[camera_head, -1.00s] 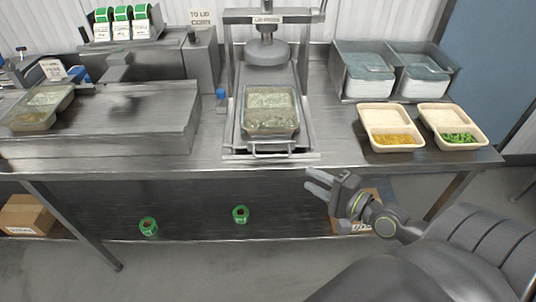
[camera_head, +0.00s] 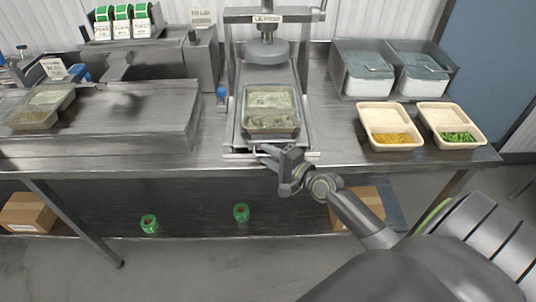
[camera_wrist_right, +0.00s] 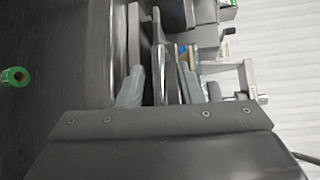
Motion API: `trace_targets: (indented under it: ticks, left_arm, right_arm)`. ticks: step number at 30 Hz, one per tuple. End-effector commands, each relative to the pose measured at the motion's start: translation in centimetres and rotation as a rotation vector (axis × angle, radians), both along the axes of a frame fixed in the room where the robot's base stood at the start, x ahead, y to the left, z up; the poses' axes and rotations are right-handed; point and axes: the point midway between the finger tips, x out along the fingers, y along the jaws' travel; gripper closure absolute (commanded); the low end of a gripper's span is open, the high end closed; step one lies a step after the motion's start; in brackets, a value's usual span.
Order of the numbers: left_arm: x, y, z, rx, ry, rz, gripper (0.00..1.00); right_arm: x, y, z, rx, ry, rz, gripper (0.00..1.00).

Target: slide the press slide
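The press slide (camera_head: 236,126) is a metal tray on the bench below the press plate (camera_head: 266,52), in its frame. A clear tray with pale contents (camera_head: 270,108) sits on it. The slide's handle is at its front edge, now partly hidden by my right gripper (camera_head: 266,154). The right gripper is at the handle, pointing left and toward the bench. In the right wrist view its fingers (camera_wrist_right: 160,85) stand apart with grey metal parts seen between them; whether they touch the handle I cannot tell. My left gripper is not in view.
Two beige trays with corn (camera_head: 391,127) and green vegetables (camera_head: 451,126) stand at the right. A bin of lidded containers (camera_head: 368,82) stands behind them.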

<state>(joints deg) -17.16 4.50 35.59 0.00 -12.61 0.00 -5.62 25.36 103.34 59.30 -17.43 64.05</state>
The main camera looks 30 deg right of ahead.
Motion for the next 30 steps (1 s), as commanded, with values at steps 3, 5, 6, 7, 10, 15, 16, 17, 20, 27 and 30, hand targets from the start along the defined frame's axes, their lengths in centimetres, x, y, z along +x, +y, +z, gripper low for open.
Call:
trace_targets:
  ticks: [3, 5, 6, 7, 10, 15, 16, 17, 20, 27, 30]
  left_arm:
    - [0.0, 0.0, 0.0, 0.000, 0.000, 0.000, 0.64]
    - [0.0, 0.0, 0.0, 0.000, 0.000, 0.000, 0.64]
    - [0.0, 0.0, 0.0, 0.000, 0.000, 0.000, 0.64]
    - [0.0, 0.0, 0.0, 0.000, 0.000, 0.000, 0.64]
    - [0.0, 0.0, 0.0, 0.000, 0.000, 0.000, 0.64]
    - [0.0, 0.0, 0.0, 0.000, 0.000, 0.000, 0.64]
    - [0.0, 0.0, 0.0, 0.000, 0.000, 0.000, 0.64]
    - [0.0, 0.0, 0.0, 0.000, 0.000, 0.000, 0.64]
    - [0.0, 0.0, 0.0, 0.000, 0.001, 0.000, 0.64]
    - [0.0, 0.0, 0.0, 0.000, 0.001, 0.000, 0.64]
    - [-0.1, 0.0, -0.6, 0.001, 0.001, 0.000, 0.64]
  right_arm:
    - [0.5, 0.1, -0.1, 0.001, 0.000, 0.000, 0.68]
    - [0.6, 0.2, -0.1, 0.001, 0.001, 0.000, 0.68]
    - [0.6, 0.2, -0.1, 0.001, 0.001, 0.001, 0.68]
    - [0.6, 0.2, -0.1, 0.001, 0.001, 0.000, 0.68]
    - [0.6, 0.2, -0.1, 0.001, 0.001, 0.000, 0.68]
    - [0.6, 0.2, -0.1, 0.001, 0.001, 0.000, 0.85]
    - [0.6, 0.2, -0.1, 0.001, 0.001, 0.000, 0.89]
    - [0.6, 0.2, -0.1, 0.001, 0.001, 0.000, 0.92]
    - [0.5, 0.1, -0.1, 0.001, 0.001, 0.000, 1.00]
    - [0.6, 0.1, -0.1, 0.000, 0.001, 0.000, 1.00]
    - [1.4, -0.3, -0.3, -0.002, 0.000, 0.001, 1.00]
